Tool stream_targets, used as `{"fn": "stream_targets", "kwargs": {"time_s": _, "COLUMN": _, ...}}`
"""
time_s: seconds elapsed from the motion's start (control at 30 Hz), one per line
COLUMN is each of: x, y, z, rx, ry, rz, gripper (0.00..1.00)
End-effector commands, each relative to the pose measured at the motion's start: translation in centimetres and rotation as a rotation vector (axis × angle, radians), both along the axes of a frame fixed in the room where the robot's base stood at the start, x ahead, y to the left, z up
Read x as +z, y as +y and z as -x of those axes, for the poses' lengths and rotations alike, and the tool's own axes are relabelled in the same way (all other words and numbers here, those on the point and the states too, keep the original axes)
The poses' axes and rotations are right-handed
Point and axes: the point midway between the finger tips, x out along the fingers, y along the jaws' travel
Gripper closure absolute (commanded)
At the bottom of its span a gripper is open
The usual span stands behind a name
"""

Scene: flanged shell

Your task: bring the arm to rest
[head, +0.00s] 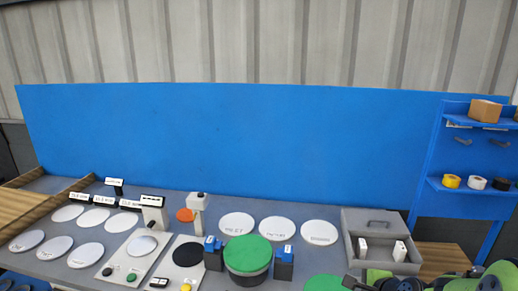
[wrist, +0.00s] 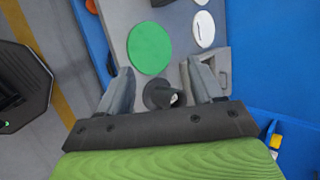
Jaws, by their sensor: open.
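My gripper (wrist: 163,82) is open in the wrist view, its two grey fingers wide apart. A dark round thing with a pale top (wrist: 162,95) shows between the fingers; I cannot tell its height or whether anything touches it. In the head view part of my green and dark arm (head: 440,280) shows at the bottom right, over the table's front right part; the fingertips are not clear there. A flat green disc (wrist: 149,48) lies beyond the fingers in the wrist view, and it also shows at the bottom edge of the head view (head: 325,284).
A grey tray (head: 350,222) with white blocks stands close to my arm. A green-topped drum (head: 247,262) sits between two blue-and-black blocks. Control boxes and white discs fill the left. A blue back panel (head: 220,140) and blue shelf rack (head: 432,160) bound the table.

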Motion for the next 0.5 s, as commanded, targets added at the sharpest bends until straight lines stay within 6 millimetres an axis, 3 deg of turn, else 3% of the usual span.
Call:
{"fn": "stream_targets", "kwargs": {"time_s": 0.03, "x": 1.9, "y": 2.6, "z": 1.3, "rx": 0.160, "ry": 0.021, "rz": 0.159, "gripper": 0.34}}
{"fn": "stream_targets", "kwargs": {"time_s": 0.2, "x": 6.7, "y": 8.4, "z": 8.2, "rx": 0.659, "ry": 0.094, "rz": 0.627, "gripper": 0.34}}
{"fn": "stream_targets", "kwargs": {"time_s": 0.4, "x": 10.2, "y": 11.5, "z": 18.3, "rx": 1.137, "ry": 0.109, "rz": 1.007, "gripper": 0.34}}
{"fn": "stream_targets", "kwargs": {"time_s": 0.5, "x": 10.6, "y": 11.7, "z": 21.7, "rx": 1.286, "ry": 0.096, "rz": 1.094, "gripper": 0.34}}
